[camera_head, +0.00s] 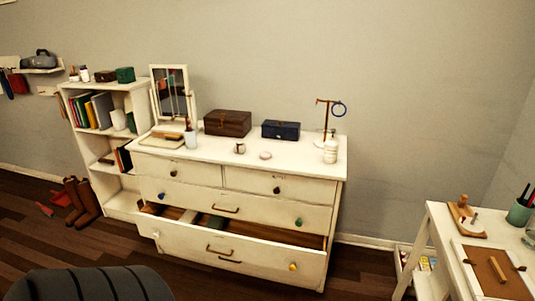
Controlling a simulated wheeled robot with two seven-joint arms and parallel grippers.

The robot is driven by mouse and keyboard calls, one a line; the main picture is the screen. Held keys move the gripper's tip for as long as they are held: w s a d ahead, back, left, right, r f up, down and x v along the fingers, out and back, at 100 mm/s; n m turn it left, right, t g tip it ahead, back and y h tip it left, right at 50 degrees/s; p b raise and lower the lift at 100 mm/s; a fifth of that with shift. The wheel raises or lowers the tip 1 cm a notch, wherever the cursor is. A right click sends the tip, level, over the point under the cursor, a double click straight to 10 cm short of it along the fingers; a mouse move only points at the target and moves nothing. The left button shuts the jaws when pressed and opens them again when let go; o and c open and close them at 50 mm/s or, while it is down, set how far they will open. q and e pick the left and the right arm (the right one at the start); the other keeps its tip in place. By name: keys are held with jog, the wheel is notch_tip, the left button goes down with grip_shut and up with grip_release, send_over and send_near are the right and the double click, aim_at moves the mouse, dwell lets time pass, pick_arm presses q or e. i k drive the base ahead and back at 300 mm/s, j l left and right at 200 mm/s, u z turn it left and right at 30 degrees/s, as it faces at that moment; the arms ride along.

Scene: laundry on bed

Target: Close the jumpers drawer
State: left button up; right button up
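A white chest of drawers (255,168) stands against the wall in the middle of the view. One wide drawer (240,245) in its lower part is pulled open. Its front has a dark handle and knobs, one of them yellow at the right. Through the opening I see the brown inside and a dark green item (213,222). No label is readable, so I cannot tell whether this is the jumpers drawer. The two small top drawers and the wide drawer under them look shut. Neither gripper shows.
A dark rounded chair back (85,284) is at the lower left. Brown boots (82,202) stand by the white bookshelf (103,140). A white table (445,235) is at the right. Dark wooden floor (355,275) lies bare between the chest and the table.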

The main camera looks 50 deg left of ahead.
aim_at(253, 243)
jog(key=u, duration=1.8)
jog(key=i+j+z, duration=0.1)
jog(key=z, duration=0.3)
jog(key=j+z, duration=0.2)
jog(key=z, duration=0.2)
jog(key=i+j+z, duration=0.1)
jog(key=z, duration=0.3)
jog(key=j, duration=0.1)
